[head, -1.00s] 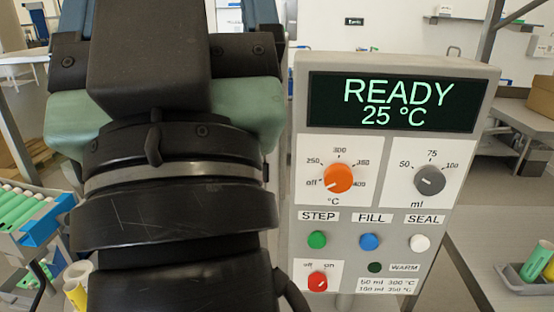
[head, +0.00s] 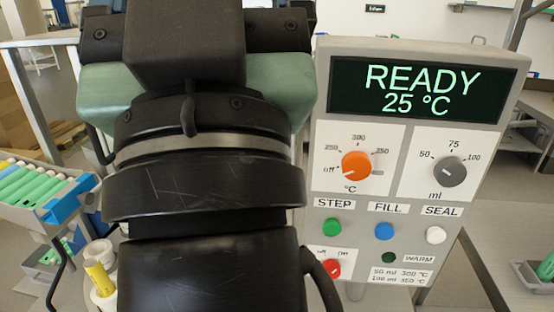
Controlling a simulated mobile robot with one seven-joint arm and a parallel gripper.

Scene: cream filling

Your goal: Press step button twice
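The green STEP button (head: 332,228) is on the grey control panel (head: 420,145), under the STEP label. The panel's display (head: 424,91) reads READY 25 °C. My gripper (head: 185,45) and black wrist fill the left of the head view, left of the panel in the picture. Its fingertips are not visible, so I cannot tell whether it is open or shut. No contact with the STEP button shows.
A blue FILL button (head: 384,231) and white SEAL button (head: 435,235) sit right of STEP. An orange dial (head: 356,165) and grey dial (head: 449,171) are above. A red knob (head: 331,270) is below, beside my arm.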

